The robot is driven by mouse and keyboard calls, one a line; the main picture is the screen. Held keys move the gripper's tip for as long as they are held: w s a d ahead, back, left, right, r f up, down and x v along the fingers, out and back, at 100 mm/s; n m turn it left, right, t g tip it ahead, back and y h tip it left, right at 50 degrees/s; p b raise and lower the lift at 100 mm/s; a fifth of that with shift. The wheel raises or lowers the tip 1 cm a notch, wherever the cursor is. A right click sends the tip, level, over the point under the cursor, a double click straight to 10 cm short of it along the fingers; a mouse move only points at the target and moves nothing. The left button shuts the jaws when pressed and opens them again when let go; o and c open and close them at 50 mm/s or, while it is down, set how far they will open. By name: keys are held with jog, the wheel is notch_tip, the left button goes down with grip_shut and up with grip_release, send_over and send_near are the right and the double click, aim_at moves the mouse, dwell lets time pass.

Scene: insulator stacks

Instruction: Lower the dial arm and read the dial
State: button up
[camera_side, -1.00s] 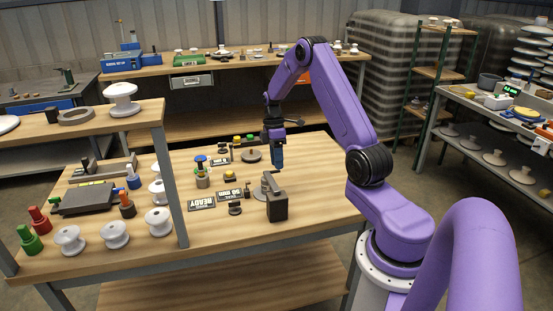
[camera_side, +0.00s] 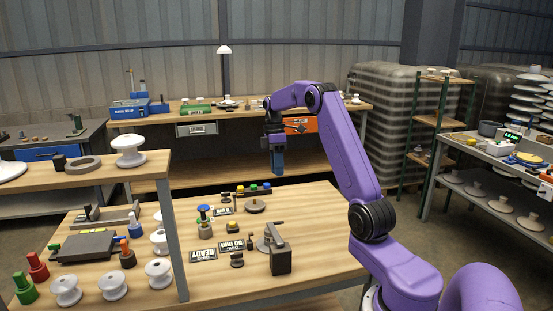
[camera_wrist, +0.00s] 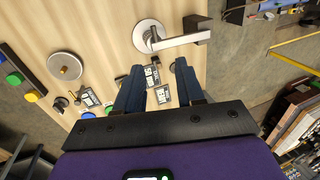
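The dial arm is a grey metal lever (camera_side: 274,236) on a round base on the wooden bench. It reaches to a dark block (camera_side: 281,262) at its right. In the wrist view the lever (camera_wrist: 182,41) runs from its disc (camera_wrist: 150,36) to the block (camera_wrist: 197,28); I cannot tell whether its tip touches the block. The dial display (camera_side: 231,246) reads about 50 MM; a small display (camera_wrist: 152,74) shows between my fingers. A READY display (camera_side: 203,254) stands left of it. My gripper (camera_side: 278,175) is open and empty, pointing down, high above the bench and apart from the lever.
Several coloured buttons (camera_side: 253,188) and a grey disc (camera_side: 255,206) sit behind the lever. White insulators (camera_side: 158,271) and coloured-topped tools stand at the bench's left. A raised shelf (camera_side: 85,176) overhangs that side. The bench's right part (camera_side: 320,215) is clear.

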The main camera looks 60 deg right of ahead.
jog(key=shift+v, duration=1.4)
